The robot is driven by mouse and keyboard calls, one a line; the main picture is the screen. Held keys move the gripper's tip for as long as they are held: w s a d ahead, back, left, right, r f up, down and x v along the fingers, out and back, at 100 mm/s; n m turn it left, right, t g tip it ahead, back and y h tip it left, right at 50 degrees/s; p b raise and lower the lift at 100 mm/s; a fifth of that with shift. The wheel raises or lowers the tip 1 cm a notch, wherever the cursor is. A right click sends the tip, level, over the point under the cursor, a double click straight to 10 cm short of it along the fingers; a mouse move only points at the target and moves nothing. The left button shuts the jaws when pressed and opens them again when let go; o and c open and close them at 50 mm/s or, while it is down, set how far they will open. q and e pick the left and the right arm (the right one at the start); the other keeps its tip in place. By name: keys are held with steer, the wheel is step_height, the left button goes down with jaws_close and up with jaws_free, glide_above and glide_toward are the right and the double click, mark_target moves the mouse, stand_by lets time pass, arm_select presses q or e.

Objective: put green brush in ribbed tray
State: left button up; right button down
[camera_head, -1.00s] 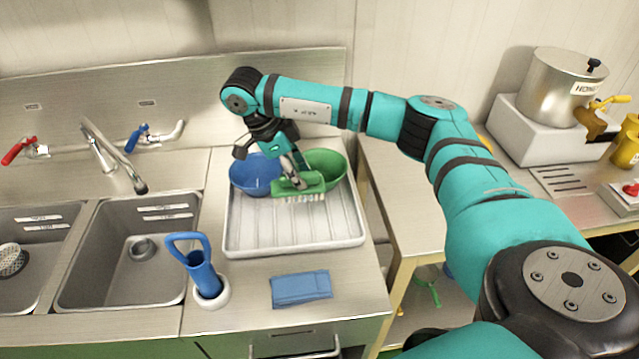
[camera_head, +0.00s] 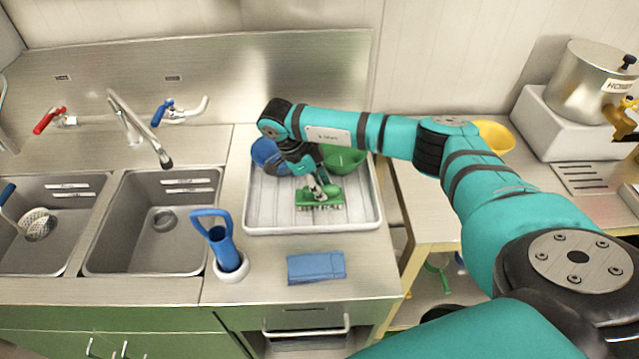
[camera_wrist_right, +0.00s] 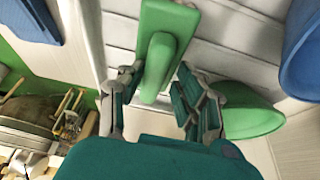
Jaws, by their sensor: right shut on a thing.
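The green brush (camera_head: 310,199) has a green back and pale bristles facing down. My right gripper (camera_head: 319,188) is shut on its handle and holds it over the ribbed tray (camera_head: 262,220), a white tray with raised ribs on the counter. I cannot tell whether the bristles touch the tray floor. In the right wrist view the brush (camera_wrist_right: 166,25) runs between the fingers of my right gripper (camera_wrist_right: 155,88), with the tray's ribs behind it. My left gripper is not in view.
A blue bowl (camera_head: 264,152) and a green bowl (camera_head: 343,160) occupy the tray's back part. The tray's front part is clear. A blue-handled tool in a white holder (camera_head: 231,268) and a folded blue cloth (camera_head: 316,267) lie in front. Sinks are at left.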

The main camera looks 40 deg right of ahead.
steer(key=shift+f, duration=0.1)
steer(key=c, duration=0.9)
jaws_free()
steer(key=shift+r, duration=0.3)
steer(key=b+v, duration=0.2)
steer(key=v, duration=0.4)
steer(key=shift+w+a+b, duration=0.1)
steer(key=shift+a+b, duration=0.05)
steer(key=shift+b, duration=0.25)
steer(key=v, duration=0.5)
steer(key=shift+r, duration=0.4)
